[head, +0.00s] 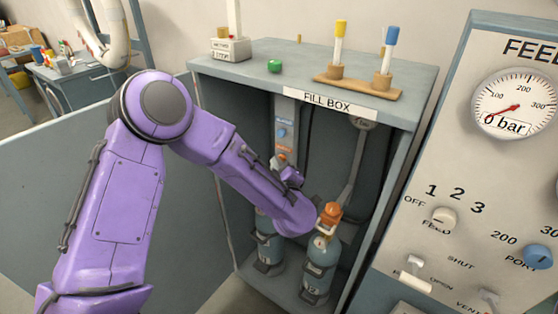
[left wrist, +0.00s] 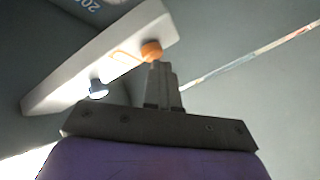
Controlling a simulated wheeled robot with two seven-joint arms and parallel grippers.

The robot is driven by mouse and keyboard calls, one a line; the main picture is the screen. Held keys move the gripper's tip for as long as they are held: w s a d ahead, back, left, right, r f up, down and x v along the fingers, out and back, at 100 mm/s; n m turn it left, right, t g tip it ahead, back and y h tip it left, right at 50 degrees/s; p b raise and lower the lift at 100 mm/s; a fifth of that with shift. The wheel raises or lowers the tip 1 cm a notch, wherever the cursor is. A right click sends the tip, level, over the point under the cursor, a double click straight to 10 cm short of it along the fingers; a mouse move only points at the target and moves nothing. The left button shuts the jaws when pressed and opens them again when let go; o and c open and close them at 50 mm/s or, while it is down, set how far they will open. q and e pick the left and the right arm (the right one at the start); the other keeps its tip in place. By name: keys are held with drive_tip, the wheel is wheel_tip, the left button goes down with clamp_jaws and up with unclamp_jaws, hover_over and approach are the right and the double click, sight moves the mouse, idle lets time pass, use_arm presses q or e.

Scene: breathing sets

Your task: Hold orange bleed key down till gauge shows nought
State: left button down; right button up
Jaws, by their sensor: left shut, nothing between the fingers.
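The orange bleed key (left wrist: 152,50) sits on a pale panel (left wrist: 100,58) in the left wrist view. In the head view the panel (head: 284,108) stands inside the fill box, with a bit of orange (head: 281,156) low on it. My left gripper (left wrist: 158,66) is shut and empty. Its fingertips meet the key's lower edge in the picture; I cannot tell whether they press it. In the head view my arm hides most of that gripper. A large gauge (head: 515,104) at right has its red needle at nought and reads "0 bar". My right gripper is not in view.
Two blue-grey cylinders stand below, the right one (head: 320,262) with an orange top (head: 331,213). The fill box (head: 415,78) walls bound the space. A wooden rack (head: 350,86) with tubes stands on top.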

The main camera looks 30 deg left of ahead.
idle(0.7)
use_arm(q)
drive_tip(key=shift+s+f, duration=0.1)
drive_tip(key=shift+s, duration=0.8)
drive_tip(key=shift+p, duration=0.3)
drive_tip(key=s, duration=0.3)
drive_tip(key=s+p, duration=0.1)
drive_tip(key=s, duration=0.1)
drive_tip(key=shift+a, duration=0.25)
